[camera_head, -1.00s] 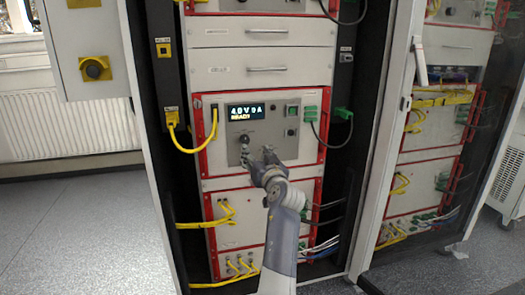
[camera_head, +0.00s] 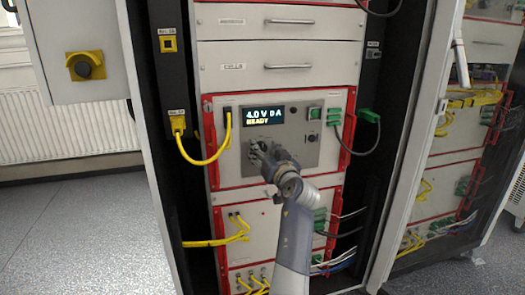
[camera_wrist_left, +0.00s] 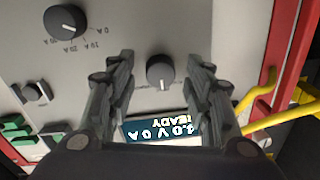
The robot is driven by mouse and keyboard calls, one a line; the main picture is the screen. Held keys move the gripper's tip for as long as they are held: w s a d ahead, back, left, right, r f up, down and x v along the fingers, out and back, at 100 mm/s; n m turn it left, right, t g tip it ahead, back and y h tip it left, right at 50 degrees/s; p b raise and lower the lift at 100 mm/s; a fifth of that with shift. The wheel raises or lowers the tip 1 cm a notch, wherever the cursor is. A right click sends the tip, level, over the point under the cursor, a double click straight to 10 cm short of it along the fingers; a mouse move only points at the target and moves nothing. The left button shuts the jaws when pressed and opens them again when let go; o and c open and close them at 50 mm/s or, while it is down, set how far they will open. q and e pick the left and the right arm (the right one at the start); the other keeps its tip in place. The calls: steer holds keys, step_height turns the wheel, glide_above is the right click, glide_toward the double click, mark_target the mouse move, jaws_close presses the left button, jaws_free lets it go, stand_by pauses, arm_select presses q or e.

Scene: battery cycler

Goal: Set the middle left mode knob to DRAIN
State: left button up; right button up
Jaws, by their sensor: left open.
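The mode knob (camera_wrist_left: 160,72) is a dark round knob on the grey control plate (camera_head: 307,157), below the lit display (camera_head: 263,115), which reads "4.0 V 0 A READY". In the wrist view the panel appears upside down. The knob's white pointer mark points toward the display; its small labels are too blurred to read. My left gripper (camera_head: 258,150) is open in front of the control plate. In the wrist view its fingers (camera_wrist_left: 160,98) stand on either side of the knob, with a visible gap to each. In the head view the gripper largely hides the knob. My right gripper is not in view.
Another knob (camera_wrist_left: 65,21), with ampere markings, sits beside it. A yellow cable (camera_head: 205,161) hangs left of the display, and green connectors (camera_head: 334,117) with a dark cable are at the right. Red handles (camera_head: 210,146) frame the unit. Drawers (camera_head: 287,66) are above.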

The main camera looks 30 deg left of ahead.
arm_select(q)
steer(key=c, duration=1.1)
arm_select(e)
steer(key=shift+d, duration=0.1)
arm_select(q)
steer(key=shift+r, duration=0.1)
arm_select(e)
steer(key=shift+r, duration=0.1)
arm_select(q)
steer(key=shift+m, duration=0.4)
steer(key=m+p, duration=0.4)
steer(key=m, duration=0.2)
steer(key=shift+m, duration=0.3)
steer(key=shift+m+p, duration=0.3)
steer(key=shift+m, duration=0.1)
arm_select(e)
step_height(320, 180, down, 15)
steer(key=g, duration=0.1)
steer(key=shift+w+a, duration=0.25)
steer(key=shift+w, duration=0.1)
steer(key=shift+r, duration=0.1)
